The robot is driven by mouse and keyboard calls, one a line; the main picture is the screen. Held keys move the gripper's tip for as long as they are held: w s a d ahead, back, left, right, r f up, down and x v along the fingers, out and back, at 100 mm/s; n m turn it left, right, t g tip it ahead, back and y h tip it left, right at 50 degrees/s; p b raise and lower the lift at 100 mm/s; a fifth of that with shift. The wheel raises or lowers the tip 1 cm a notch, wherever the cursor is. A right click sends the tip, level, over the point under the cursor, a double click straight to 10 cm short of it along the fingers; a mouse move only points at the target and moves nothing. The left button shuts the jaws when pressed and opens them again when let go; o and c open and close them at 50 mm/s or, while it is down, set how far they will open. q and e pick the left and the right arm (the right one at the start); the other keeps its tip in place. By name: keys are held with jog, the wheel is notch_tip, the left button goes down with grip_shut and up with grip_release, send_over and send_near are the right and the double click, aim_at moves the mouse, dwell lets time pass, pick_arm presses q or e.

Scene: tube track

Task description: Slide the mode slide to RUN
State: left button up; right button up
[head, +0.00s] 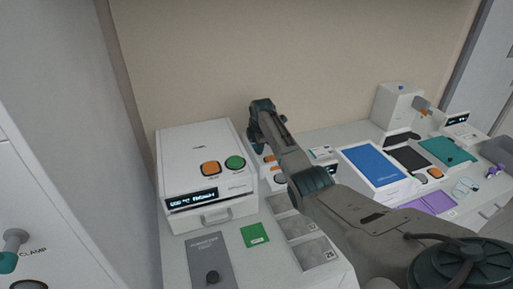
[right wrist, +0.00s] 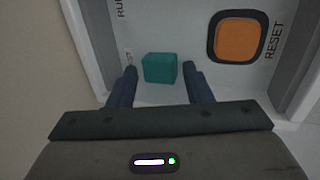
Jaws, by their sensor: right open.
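The mode slide's teal block-shaped knob (right wrist: 159,68) stands on a pale panel (right wrist: 188,22) in the right wrist view. A partly cut-off label beginning "RU" (right wrist: 121,8) is on the panel, up and left of the knob. My right gripper (right wrist: 159,72) is open, with one dark finger on each side of the knob's near end. Small gaps seem to show; I cannot tell whether either finger touches. In the head view my right arm reaches to the back and hides the knob. My left gripper is not in view.
An orange RESET button (right wrist: 238,40) sits right of the knob. Raised pale walls edge the panel. In the head view, a white boxed device (head: 207,165) with orange and green buttons stands left of my arm. A blue pad (head: 375,165) and other devices lie right.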

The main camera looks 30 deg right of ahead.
jog(key=c, duration=0.5)
jog(key=shift+d, duration=0.15)
jog(key=shift+c, duration=0.2)
jog(key=shift+s+d, duration=0.2)
jog(key=shift+d, duration=0.6)
jog(key=shift+s+d, duration=0.2)
jog(key=shift+d, duration=0.6)
jog(key=shift+s+d, duration=0.2)
jog(key=shift+d, duration=0.6)
jog(key=o, duration=0.5)
jog(key=shift+o, duration=0.2)
jog(key=shift+r, duration=0.1)
notch_tip(320, 180, up, 7)
jog(key=p, duration=0.6)
